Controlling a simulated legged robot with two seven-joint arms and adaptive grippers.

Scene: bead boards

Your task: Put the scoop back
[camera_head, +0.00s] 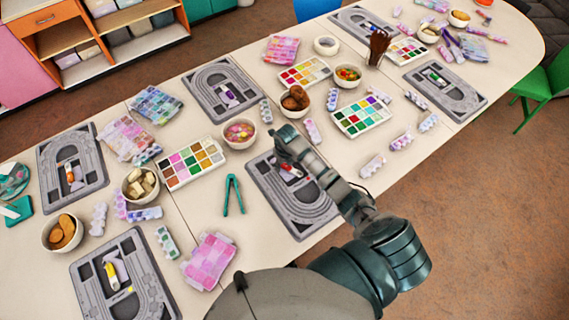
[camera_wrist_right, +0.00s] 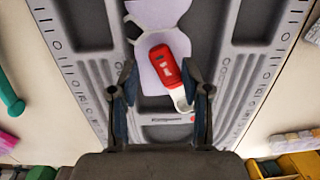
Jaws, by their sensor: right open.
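A grey bead board (camera_head: 301,222) lies on the table beneath my right gripper. On it is a small scoop (camera_wrist_right: 166,68) with a red handle and a pale end, lying tilted over a pale rounded area in the board's middle. It shows partly in the head view (camera_head: 291,169), beside my arm. My right gripper (camera_wrist_right: 161,88) is open above the board, with the scoop between its two fingers in the wrist view. I cannot tell whether the fingers touch it. My left gripper is not in view.
Green tongs (camera_head: 232,195) lie left of the board. A bowl of beads (camera_head: 239,132), a bowl of brown food (camera_head: 294,100) and a paint-like palette (camera_head: 361,117) stand close by. Several similar boards, such as one at the lower left (camera_head: 124,282), lie around the table.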

